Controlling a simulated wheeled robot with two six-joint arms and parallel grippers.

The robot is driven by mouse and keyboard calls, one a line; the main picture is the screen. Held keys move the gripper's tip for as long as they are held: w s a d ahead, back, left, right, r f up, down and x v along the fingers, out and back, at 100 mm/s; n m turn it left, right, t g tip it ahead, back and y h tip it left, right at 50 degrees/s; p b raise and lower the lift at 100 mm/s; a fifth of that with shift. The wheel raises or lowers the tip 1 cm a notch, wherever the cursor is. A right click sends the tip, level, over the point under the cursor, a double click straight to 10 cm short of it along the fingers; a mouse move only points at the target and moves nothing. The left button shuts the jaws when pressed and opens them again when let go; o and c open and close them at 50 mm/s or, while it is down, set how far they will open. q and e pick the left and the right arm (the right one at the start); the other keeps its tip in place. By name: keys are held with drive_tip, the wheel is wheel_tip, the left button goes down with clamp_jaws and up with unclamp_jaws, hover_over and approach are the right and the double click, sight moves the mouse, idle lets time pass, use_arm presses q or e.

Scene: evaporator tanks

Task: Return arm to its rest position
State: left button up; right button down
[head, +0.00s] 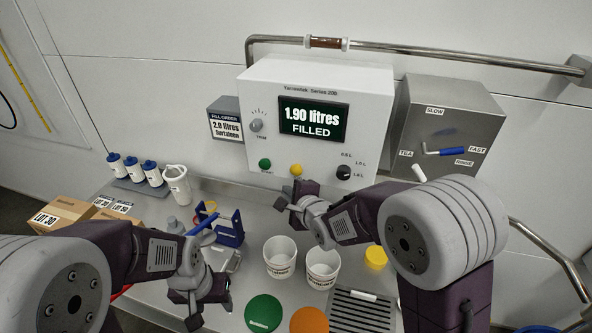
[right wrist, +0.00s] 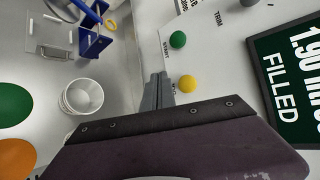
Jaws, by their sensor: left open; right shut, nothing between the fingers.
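My right gripper (head: 281,204) reaches in from the right, in front of the white dispenser box (head: 262,88). It is shut and empty. In the right wrist view its shut fingertips (right wrist: 160,82) point toward the panel, close to the yellow button (right wrist: 187,83) and near the green button (right wrist: 178,40). I cannot tell whether they touch the panel. The box display (head: 314,120) reads "1.90 litres FILLED". My left gripper (head: 211,312) is open and empty, low over the bench at the front left, pointing down.
Two white cups (head: 281,262) (head: 322,268) stand below my right forearm. A blue stand (head: 230,232) is left of them. Green (head: 263,313) and orange (head: 309,321) discs lie in front. A drain grille (head: 360,310), yellow-topped pot (head: 375,258) and lever box (head: 447,125) are right.

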drive_tip(key=s+d+f+g+h, duration=0.1)
drive_tip(key=s+d+h, duration=0.2)
drive_tip(key=d, duration=1)
drive_tip(key=s+d+f+n+g, duration=0.1)
drive_tip(key=s+f+n+g, duration=0.2)
drive_tip(key=s+n, duration=0.2)
drive_tip(key=s+d+f+n+g+h, duration=0.1)
drive_tip(key=s+d+f+n+g, duration=0.1)
drive_tip(key=s+n, duration=0.4)
drive_tip(key=s+d+f+n+g, duration=0.1)
drive_tip(key=s+f+n+g, duration=0.3)
drive_tip(key=s, duration=0.6)
drive_tip(key=shift+s+d+f+n+g+h, duration=0.3)
drive_tip(key=shift+d+f+n+g, duration=0.1)
drive_tip(key=shift+f+n, duration=0.55)
